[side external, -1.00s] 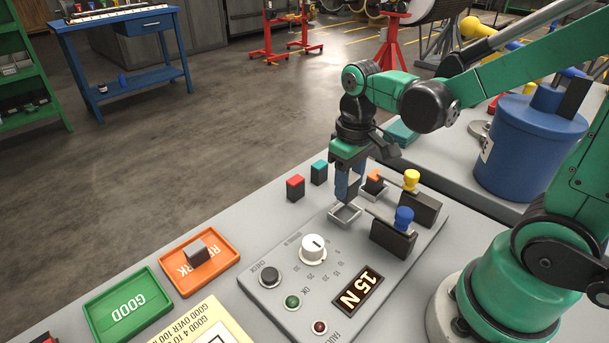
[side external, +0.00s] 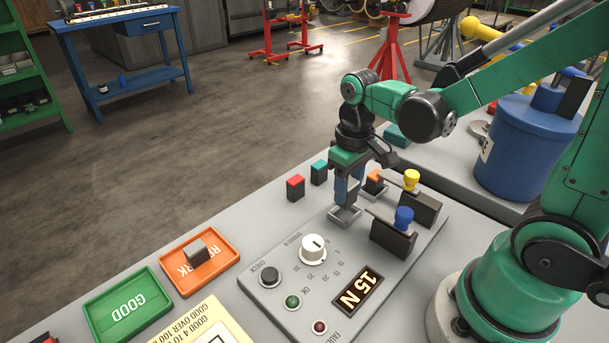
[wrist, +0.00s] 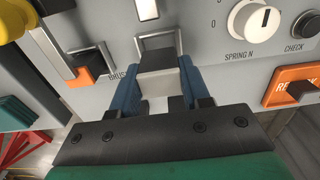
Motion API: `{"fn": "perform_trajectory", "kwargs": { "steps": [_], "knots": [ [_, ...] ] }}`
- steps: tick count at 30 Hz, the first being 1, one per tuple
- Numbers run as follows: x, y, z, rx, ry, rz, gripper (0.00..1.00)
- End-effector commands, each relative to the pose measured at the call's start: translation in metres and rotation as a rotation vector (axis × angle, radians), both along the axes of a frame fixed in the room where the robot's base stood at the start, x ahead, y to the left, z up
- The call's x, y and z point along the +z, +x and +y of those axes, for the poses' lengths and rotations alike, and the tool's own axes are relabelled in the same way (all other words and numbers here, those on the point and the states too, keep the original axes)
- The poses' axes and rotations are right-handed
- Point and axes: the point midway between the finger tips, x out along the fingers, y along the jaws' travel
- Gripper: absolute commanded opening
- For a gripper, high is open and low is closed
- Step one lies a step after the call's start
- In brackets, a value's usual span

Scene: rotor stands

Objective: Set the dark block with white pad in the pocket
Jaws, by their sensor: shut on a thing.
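My gripper (wrist: 158,88) is shut on the dark block with white pad (wrist: 158,62), which sits between the blue fingers in the wrist view. The block's grey face and a pale face show there. In the side view my gripper (side external: 346,196) points down over the pocket (side external: 343,219), a small square metal-rimmed holder on the grey panel. The pocket's rim (wrist: 141,44) also shows around the block's far end in the wrist view. The block is at the pocket's mouth; I cannot tell how deep it sits. The fingers hide much of it in the side view.
Clamps with a yellow knob (side external: 411,178) and a blue knob (side external: 404,217) stand close right of the pocket. A white dial (side external: 313,249) is in front. The rework tray (side external: 176,277) holds a block; the good tray (side external: 94,320) is empty.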

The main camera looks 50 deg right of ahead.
Motion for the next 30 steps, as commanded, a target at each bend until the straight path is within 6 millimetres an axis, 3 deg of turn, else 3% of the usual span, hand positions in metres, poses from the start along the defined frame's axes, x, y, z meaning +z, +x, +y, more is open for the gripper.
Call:
{"fn": "perform_trajectory", "kwargs": {
  "steps": [30],
  "knots": [
    [-0.013, 0.000, 0.000, 0.000, 0.000, 0.000, 0.00]
  ]
}}
